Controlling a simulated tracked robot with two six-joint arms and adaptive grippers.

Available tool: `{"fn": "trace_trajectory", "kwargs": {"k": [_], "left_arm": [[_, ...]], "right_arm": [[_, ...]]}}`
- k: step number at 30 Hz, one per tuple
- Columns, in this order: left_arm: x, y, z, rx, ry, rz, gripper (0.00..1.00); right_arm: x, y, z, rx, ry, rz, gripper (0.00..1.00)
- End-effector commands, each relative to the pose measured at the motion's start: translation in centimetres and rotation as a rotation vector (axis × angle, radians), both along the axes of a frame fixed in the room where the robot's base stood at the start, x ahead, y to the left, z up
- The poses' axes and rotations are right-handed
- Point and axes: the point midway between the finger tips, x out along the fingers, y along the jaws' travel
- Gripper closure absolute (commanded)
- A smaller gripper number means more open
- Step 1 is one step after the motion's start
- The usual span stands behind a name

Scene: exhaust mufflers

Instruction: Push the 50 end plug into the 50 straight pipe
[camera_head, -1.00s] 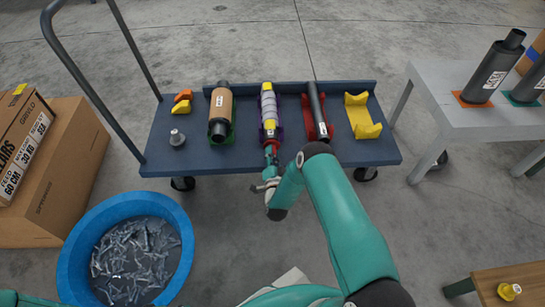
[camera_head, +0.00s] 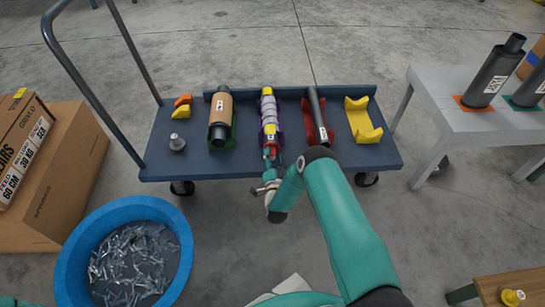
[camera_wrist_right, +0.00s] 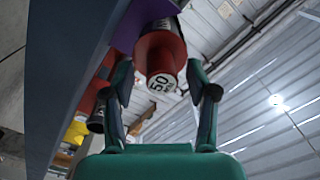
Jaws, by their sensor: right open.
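The red 50 end plug (camera_wrist_right: 161,58) shows in the right wrist view with its white "50" face toward me, between my open right fingers. They stand on both sides of it with gaps; contact is not visible. In the head view my right gripper (camera_head: 271,160) is at the cart's front edge, at the near end of a silver-wrapped pipe with yellow ends (camera_head: 268,108) in a purple cradle. The plug is small there and mostly covered by the gripper. How deep it sits is hidden. My left gripper is not in view.
On the blue cart (camera_head: 190,160), a tan-wrapped muffler (camera_head: 220,112) lies left and a black pipe in a red cradle (camera_head: 318,115) right. An empty yellow cradle (camera_head: 362,120) is farther right. A blue tub of metal parts (camera_head: 70,250) stands in front left.

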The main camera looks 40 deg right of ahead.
Motion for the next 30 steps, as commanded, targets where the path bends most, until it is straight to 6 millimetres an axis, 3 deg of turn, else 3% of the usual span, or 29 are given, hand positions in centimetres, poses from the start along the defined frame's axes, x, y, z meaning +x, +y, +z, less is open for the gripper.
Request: {"fn": "trace_trajectory", "kwargs": {"k": [15, 30], "left_arm": [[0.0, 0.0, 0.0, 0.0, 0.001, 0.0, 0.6], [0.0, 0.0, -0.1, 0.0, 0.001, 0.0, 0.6]], "right_arm": [[-5.7, 3.5, -0.2, 0.001, 0.003, 0.0, 0.42], [-6.2, 3.8, -0.1, 0.0, 0.0, 0.0, 0.42]]}}
